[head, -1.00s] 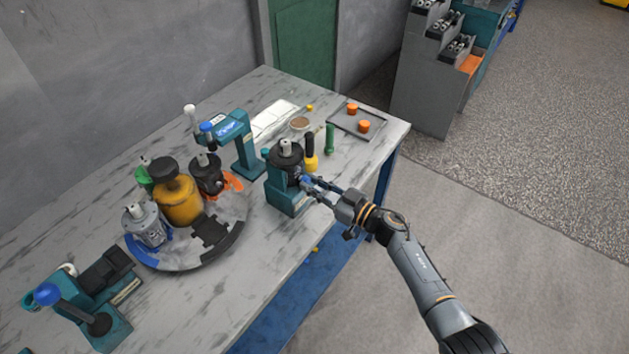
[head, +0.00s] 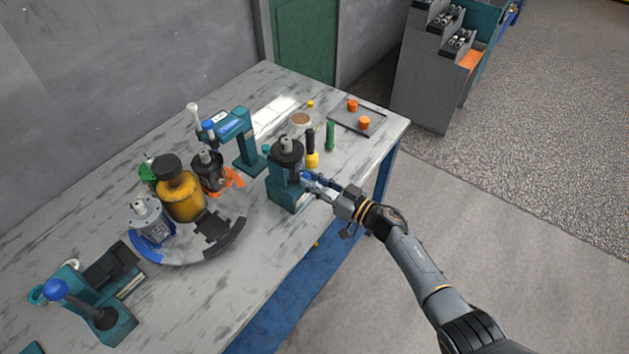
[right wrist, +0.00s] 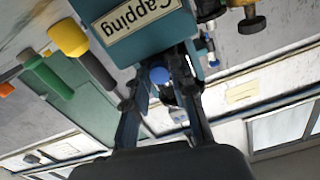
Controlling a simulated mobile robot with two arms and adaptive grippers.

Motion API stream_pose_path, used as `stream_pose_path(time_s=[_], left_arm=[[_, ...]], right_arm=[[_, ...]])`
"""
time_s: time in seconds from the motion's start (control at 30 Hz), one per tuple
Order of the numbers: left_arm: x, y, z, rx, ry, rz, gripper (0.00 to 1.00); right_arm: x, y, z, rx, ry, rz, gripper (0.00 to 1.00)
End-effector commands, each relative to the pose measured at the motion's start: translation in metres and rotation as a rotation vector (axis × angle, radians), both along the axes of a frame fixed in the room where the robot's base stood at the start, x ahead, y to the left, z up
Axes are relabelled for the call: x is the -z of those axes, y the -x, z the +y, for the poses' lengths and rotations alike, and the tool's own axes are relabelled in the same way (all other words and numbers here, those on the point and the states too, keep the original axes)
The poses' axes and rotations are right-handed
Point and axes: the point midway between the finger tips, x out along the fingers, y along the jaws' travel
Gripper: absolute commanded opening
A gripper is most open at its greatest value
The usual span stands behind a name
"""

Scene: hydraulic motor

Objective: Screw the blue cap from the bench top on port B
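A dark motor (head: 287,152) stands upright in the teal capping fixture (head: 284,190) near the bench's front edge. My right gripper (head: 313,181) reaches the motor's front side from the right. In the right wrist view a small blue cap (right wrist: 159,75) lies between the two fingertips of my right gripper (right wrist: 162,78), against the fixture's side. The fingers look apart, with a narrow gap beside the cap. The port behind the cap is hidden, so how far the cap is seated cannot be seen. My left gripper is out of view.
A turntable (head: 190,258) with a yellow canister (head: 181,196) and motors stands left of the fixture. A yellow-and-black tool (head: 312,158) and a green tool (head: 330,137) stand behind it. A tray (head: 372,128) with orange caps lies at the far right. A blue-knobbed press (head: 98,308) is front left.

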Motion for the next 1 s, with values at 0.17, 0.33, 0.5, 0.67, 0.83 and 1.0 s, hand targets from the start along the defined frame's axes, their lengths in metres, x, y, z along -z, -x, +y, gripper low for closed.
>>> stream_pose_path(time_s=[0.17, 0.33, 0.5, 0.67, 0.83, 1.0], left_arm=[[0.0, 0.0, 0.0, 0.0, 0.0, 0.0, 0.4], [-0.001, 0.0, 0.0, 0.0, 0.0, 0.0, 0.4], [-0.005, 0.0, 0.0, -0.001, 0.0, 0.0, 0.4], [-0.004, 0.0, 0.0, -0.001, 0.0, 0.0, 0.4], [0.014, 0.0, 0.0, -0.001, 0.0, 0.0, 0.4], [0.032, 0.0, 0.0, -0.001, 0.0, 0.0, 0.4]], right_arm=[[0.0, 0.0, 0.0, 0.0, 0.001, -0.001, 0.32], [0.0, 0.0, -0.001, 0.001, 0.002, 0.0, 0.32], [-0.002, 0.002, -0.005, 0.001, 0.002, 0.0, 0.32], [0.001, 0.003, -0.007, 0.001, 0.022, -0.026, 0.32], [0.004, 0.003, -0.008, -0.002, 0.178, -0.242, 0.32], [0.005, 0.003, -0.008, -0.003, 0.37, -0.505, 0.32]])
